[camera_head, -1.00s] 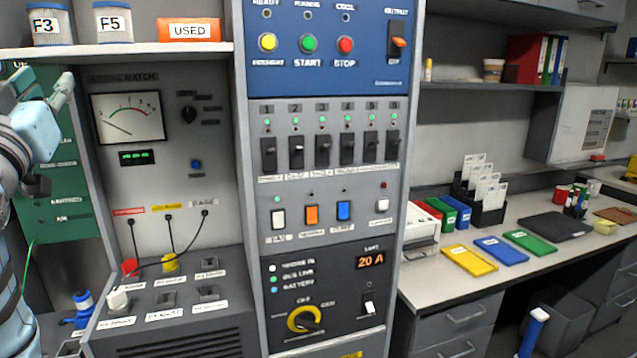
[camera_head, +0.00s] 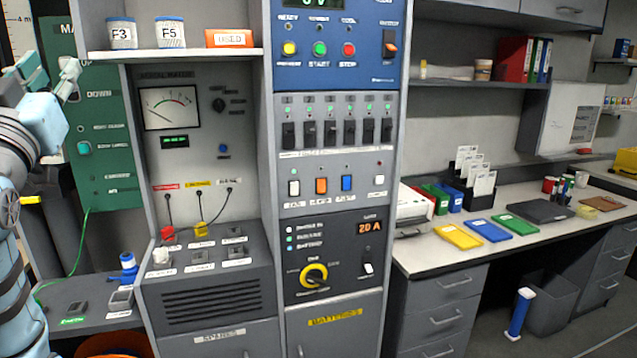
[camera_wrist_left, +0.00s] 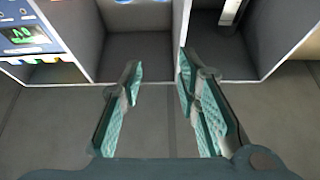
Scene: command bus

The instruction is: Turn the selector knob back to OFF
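The selector knob (camera_head: 314,276) is a black handle in a yellow ring, low on the grey switch panel. Its surrounding labels are too small to read surely, so I cannot tell its set position. My left gripper (camera_head: 70,75) is at the far left of the head view, raised, well away from the knob and touching nothing. The left wrist view shows the left gripper (camera_wrist_left: 158,80) open and empty, fingers apart, over a grey surface and open compartments. My right gripper is not in view.
A shelf (camera_head: 170,55) with jars and an orange box juts out left of the panel. A desk (camera_head: 425,262) with coloured folders stands right. The space in front of the knob looks clear.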

